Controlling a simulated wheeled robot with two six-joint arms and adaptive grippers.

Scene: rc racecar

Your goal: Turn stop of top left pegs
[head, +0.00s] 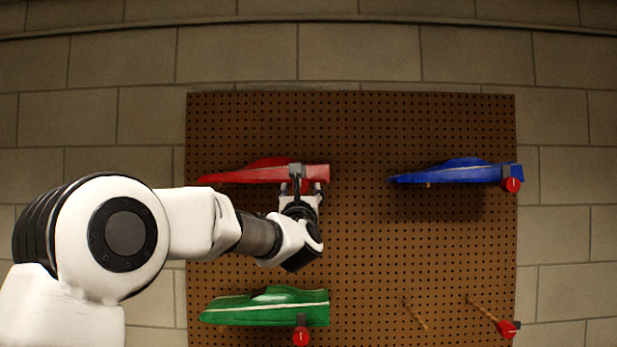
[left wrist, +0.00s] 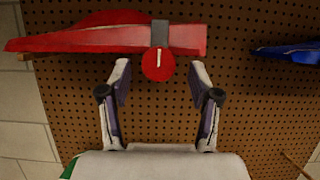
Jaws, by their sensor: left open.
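The red car (head: 250,174) rests at the top left of the brown pegboard, and it spans the upper left of the left wrist view (left wrist: 90,38). A round red stop (left wrist: 158,64) with a white line, upright in that view, sits at the car's lower edge below a grey block (left wrist: 160,33). My left gripper (head: 301,187) is at the car's right part. In the left wrist view the gripper (left wrist: 160,75) is open, its fingertips on either side of the stop with gaps to it. My right gripper is not in view.
A blue car (head: 450,173) with a red stop (head: 512,185) is at the top right of the pegboard (head: 360,230). A green car (head: 265,308) with a red stop (head: 301,337) is below my arm. Bare pegs (head: 415,316) and another red stop (head: 508,329) are at lower right.

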